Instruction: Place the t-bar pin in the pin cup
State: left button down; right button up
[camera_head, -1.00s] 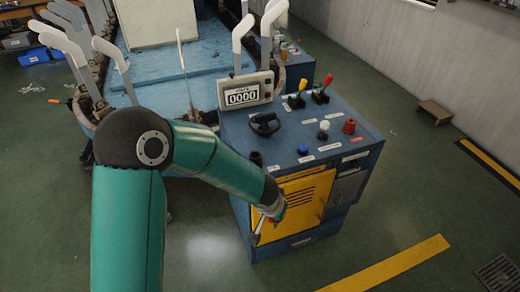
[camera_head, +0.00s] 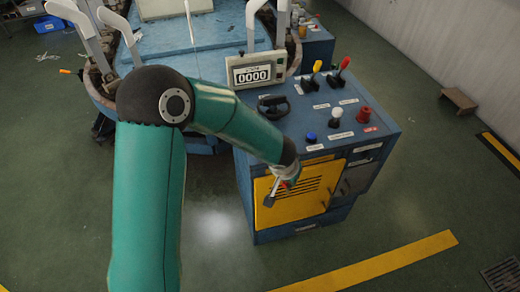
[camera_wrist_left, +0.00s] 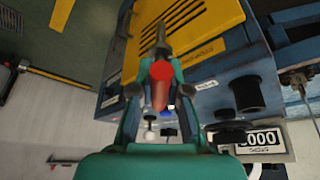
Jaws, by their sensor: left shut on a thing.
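My left gripper (camera_head: 287,181) is in front of the yellow panel of the blue console. In the left wrist view, the gripper (camera_wrist_left: 160,85) is shut on the t-bar pin (camera_wrist_left: 161,40), which has a red rounded part and a grey metal shaft. The shaft points away from the wrist, over the yellow panel. That corner is hidden by my left forearm in the head view. My right gripper is not in view.
The console top holds a display (camera_head: 252,71), a black handle (camera_head: 272,105), a blue knob (camera_head: 311,137), a white knob (camera_head: 336,116), a red knob (camera_head: 363,114) and two levers. Floor right of the console is open.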

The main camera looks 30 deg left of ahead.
pick_arm(q)
jog(key=w+a+r+n+y, duration=0.1)
jog(key=w+a+r+n, duration=0.25)
jog(key=a+r, duration=0.3)
jog(key=w+a+r+n+y, duration=0.1)
jog(key=w+a+r+n, duration=0.1)
jog(key=w+a+r, duration=0.4)
notch_tip(320, 180, up, 12)
jog(key=s+a+r+n+g+y+p, duration=0.1)
jog(key=s+a+n+g+p, duration=0.1)
jog(key=a+n, duration=0.15)
notch_tip(320, 180, down, 20)
jog(key=shift+d, duration=0.3)
jog(key=shift+w, duration=0.1)
jog(key=shift+f+b, duration=0.6)
jog(key=shift+b, duration=0.25)
